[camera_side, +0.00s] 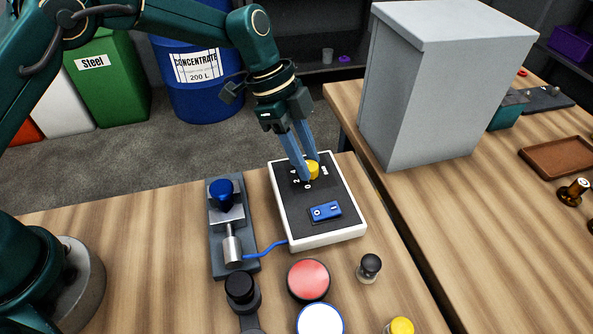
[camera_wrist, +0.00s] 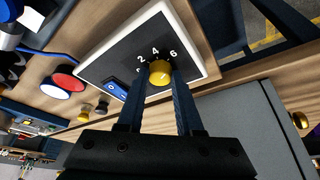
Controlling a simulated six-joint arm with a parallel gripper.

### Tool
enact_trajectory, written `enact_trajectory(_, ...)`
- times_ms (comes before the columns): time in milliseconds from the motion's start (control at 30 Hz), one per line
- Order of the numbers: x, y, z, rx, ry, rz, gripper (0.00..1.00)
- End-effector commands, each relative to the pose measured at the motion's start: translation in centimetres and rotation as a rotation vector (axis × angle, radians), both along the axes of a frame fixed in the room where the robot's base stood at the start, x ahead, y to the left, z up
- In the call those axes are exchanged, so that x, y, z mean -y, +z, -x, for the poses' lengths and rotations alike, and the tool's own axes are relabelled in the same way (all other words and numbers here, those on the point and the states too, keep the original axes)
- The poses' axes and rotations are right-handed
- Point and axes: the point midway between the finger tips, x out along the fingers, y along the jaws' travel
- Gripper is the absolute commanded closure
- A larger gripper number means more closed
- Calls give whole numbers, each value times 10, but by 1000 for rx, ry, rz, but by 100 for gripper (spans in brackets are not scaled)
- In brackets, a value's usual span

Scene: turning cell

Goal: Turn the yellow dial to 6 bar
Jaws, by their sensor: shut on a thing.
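The yellow dial (camera_side: 313,169) stands on the dark face of a white-edged control box (camera_side: 330,235) on the bench. In the wrist view the dial (camera_wrist: 160,71) sits between my fingertips, with the numerals 2, 4 and 6 printed around its far side. My gripper (camera_side: 305,172) reaches down from above and is shut on the dial, one finger on each side; it also shows in the wrist view (camera_wrist: 161,79). A small light mark shows on the dial's top, but I cannot tell which number it points to.
A blue switch (camera_side: 325,211) is on the same box, near the dial. A fixture with a blue knob (camera_side: 221,190) stands left of the box, joined by a blue cable. Red (camera_side: 308,279) and white round pieces lie in front. A tall grey cabinet (camera_side: 430,90) stands behind right.

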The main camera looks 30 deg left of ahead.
Motion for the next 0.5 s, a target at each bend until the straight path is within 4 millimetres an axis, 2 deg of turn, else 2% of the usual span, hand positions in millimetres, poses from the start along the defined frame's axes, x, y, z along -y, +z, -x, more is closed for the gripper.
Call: enact_trajectory(500,-2,-2,0,-3,-106,-8,100)
